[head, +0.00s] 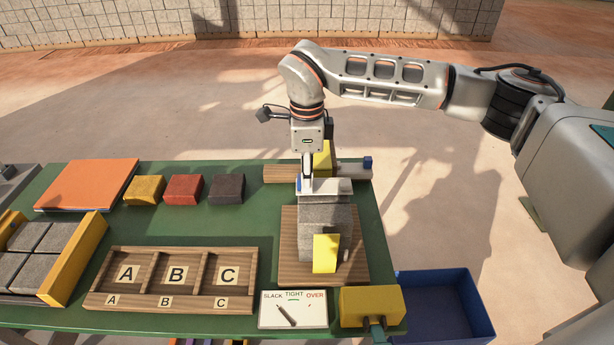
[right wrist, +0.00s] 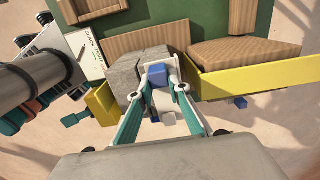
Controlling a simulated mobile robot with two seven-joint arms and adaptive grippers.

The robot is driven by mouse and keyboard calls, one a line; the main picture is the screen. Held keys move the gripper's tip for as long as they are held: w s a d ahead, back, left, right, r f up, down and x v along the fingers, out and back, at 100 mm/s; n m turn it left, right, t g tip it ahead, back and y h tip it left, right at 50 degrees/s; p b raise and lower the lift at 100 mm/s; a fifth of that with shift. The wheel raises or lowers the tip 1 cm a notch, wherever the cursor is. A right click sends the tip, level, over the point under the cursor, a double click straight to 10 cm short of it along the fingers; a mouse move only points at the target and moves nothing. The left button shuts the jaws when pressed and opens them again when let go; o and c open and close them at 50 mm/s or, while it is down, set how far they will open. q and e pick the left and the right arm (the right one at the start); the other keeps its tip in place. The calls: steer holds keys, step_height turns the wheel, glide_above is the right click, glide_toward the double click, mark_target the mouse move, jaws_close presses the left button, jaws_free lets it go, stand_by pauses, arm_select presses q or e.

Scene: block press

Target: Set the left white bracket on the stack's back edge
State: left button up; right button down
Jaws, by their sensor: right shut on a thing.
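The stack of grey blocks (head: 325,222) stands on a wooden base board (head: 287,255) at the table's right side; its grey top also shows in the right wrist view (right wrist: 124,80). My right gripper (head: 306,178) points down at the stack's back left top edge. In the right wrist view its teal fingers (right wrist: 166,84) are shut on a white bracket with a blue part (right wrist: 157,76). The fingers partly hide the bracket, and I cannot tell whether it touches the stack. My left gripper is not in view.
A yellow piece (head: 325,254) leans at the stack's front, and another yellow piece (head: 322,158) stands behind it. A slack-tight-over dial (head: 293,309), lettered wooden tray (head: 170,301) and coloured blocks (head: 183,189) lie nearby. A blue bin (head: 444,310) is at the right.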

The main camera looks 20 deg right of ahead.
steer(key=shift+f, duration=0.4)
steer(key=c, duration=1.8)
jaws_free()
